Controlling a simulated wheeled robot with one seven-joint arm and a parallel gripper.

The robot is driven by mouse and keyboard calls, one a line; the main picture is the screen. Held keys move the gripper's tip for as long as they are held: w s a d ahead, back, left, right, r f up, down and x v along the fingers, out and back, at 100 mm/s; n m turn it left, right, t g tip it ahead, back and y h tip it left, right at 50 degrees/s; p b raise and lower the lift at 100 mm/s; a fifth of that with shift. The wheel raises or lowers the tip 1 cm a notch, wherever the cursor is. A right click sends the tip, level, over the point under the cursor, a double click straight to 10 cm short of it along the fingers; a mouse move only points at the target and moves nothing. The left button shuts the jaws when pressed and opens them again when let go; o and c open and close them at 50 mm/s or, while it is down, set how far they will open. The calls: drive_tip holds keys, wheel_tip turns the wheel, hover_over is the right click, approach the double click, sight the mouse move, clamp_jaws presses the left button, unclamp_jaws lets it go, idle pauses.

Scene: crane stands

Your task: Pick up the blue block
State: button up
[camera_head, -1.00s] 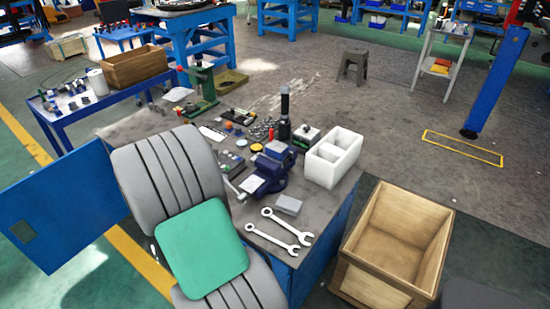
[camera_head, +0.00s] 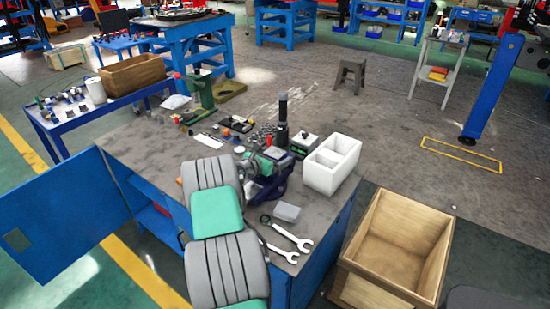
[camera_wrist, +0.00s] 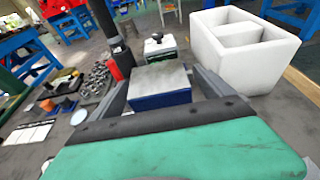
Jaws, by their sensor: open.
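The blue block, with a grey top and a dark blue front face (camera_wrist: 160,98), shows in the middle of the wrist view. In the head view the dark blue vise (camera_head: 268,188) stands on the workbench, and my arm reaches over its top. My gripper (camera_wrist: 163,78) is open, with one finger on each side of the block in the wrist view. I cannot tell whether either finger touches it. In the head view my gripper (camera_head: 272,156) is over the vise and largely hides the block.
A white divided bin (camera_head: 332,165) stands just right of the vise. A dark upright cylinder (camera_head: 283,122) and a small green-and-white box (camera_head: 304,145) are close behind. A grey block (camera_head: 286,212) and wrenches (camera_head: 290,238) lie in front. A wooden crate (camera_head: 395,245) stands on the floor at right.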

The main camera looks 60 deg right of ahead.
drive_tip(key=shift+c, duration=0.3)
clamp_jaws()
drive_tip(key=shift+r, duration=0.1)
idle(0.6)
